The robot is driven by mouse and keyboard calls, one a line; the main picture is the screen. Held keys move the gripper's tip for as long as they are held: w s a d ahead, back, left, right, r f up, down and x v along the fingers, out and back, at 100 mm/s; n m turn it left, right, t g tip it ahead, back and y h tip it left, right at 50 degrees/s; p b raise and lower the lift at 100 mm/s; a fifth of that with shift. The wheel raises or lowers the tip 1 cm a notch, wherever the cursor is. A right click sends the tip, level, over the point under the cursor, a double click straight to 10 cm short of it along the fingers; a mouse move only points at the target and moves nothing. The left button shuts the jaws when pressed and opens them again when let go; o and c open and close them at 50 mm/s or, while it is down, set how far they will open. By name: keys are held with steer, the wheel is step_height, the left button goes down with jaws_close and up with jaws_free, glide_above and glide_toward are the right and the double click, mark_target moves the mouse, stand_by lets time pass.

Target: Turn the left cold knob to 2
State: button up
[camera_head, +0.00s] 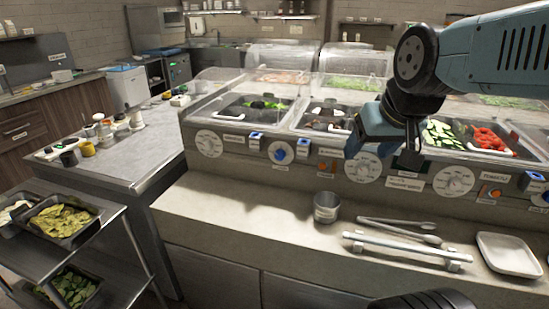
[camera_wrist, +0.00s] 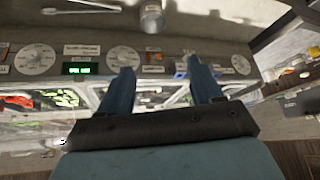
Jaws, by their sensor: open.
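The left cold knob (camera_head: 281,152) is a blue knob on a pale round plate, on the front panel of the sauce-well counter at left centre in the head view. Its pointer is too small to read. My gripper (camera_head: 372,150) is in front of the panel, to the right of this knob and apart from it, near a large white dial (camera_head: 362,167). In the wrist view, which looks upside down, my gripper (camera_wrist: 160,65) has its two blue fingers spread with nothing between them. There the right finger seems to hide the blue knob.
An orange knob (camera_head: 322,166) sits between the blue knob and the dial. A metal cup (camera_head: 326,207), tongs (camera_head: 395,225) and a white tray (camera_head: 509,254) are on the ledge below. The ledge's left part is clear. Clear covers and food pans lie above the panel.

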steer(key=w+a+f+m+t+y, duration=0.1)
steer(key=w+a+f+t, duration=0.25)
steer(key=w+a, duration=0.65)
steer(key=w+a+f+m+t, duration=0.15)
steer(key=w+a+f, duration=0.35)
steer(key=w, duration=0.9)
steer(key=t+h, duration=0.3)
steer(key=h, duration=0.1)
glide_toward(278, 157)
steer(key=a+r, duration=0.4)
steer(key=s+f+t+h, duration=0.2)
steer(key=s+f+h, duration=0.25)
steer(key=f, duration=0.25)
steer(key=shift+m+h, duration=0.25)
steer(key=shift+h, duration=0.1)
steer(key=x, duration=1.3)
steer(key=shift+w+a, duration=0.15)
steer(key=shift+w, duration=0.25)
steer(key=c, duration=1)
